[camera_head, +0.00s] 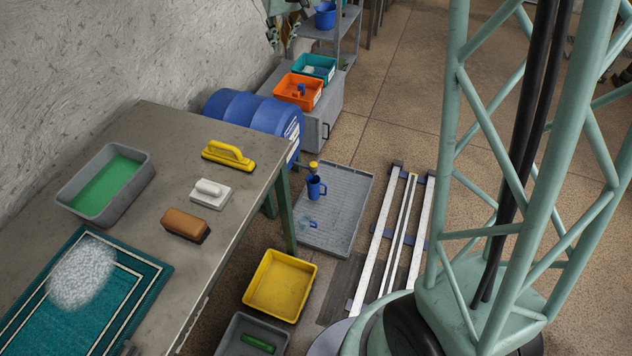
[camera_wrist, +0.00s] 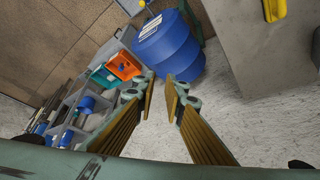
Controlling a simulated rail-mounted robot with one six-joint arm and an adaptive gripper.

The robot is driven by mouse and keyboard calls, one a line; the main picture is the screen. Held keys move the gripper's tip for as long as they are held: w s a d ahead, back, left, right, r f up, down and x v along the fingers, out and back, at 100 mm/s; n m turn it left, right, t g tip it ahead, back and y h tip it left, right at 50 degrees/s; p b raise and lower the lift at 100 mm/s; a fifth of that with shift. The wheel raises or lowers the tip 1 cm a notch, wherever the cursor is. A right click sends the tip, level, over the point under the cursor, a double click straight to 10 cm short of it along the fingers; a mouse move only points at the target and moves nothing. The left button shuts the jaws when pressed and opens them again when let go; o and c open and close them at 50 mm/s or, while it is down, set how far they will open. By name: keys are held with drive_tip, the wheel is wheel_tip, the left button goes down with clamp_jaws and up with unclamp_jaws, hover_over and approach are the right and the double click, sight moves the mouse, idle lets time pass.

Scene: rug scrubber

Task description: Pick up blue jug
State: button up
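The blue jug (camera_head: 316,188) stands upright on a ribbed grey tray (camera_head: 341,203) on the floor, its handle to the right in the head view. A small yellow item (camera_head: 313,167) shows directly behind it, and a small bluish see-through item (camera_head: 308,223) lies in front. I cannot make out the jug in the wrist view. My gripper (camera_wrist: 161,82) is open there, with a gap between its fingers and nothing in it. It points toward the blue barrel (camera_wrist: 168,45), apart from it. My gripper is outside the head view.
The workbench (camera_head: 217,265) is left of the tray, with a yellow bin (camera_head: 281,286) below. The blue barrel and grey cabinet (camera_head: 322,125) with orange bin (camera_head: 299,91) stand behind. Rails (camera_head: 382,245) run right. A blue container (camera_head: 325,16) sits on the shelf.

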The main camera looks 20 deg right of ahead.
drive_tip(key=w+d+f, duration=0.3)
drive_tip(key=w+f, duration=0.4)
drive_tip(key=f, duration=0.3)
drive_tip(key=w+d+f+t+h, duration=0.1)
drive_tip(key=w+d+f, duration=0.2)
drive_tip(key=w+f, duration=0.55)
drive_tip(key=w+d+f, duration=0.3)
drive_tip(key=w+f, duration=0.2)
drive_tip(key=f, duration=0.7)
drive_tip(key=t+h, duration=0.1)
drive_tip(key=h, duration=0.3)
hover_over(317, 189)
drive_tip(key=s+d, duration=0.1)
drive_tip(key=d, duration=0.3)
wheel_tip(317, 189, down, 47)
drive_tip(key=s+d+f+h, duration=0.1)
drive_tip(key=s+f, duration=1)
drive_tip(key=f, duration=0.4)
drive_tip(key=w+a+f+m+t+h+b, duration=0.1)
drive_tip(key=w+a+f+m+t+b, duration=0.2)
drive_tip(key=w+m+b, duration=0.3)
drive_tip(key=shift+w+f+m, duration=0.2)
drive_tip(key=shift+w+m, duration=0.2)
drive_tip(key=shift+m, duration=0.2)
drive_tip(key=shift+d, duration=0.1)
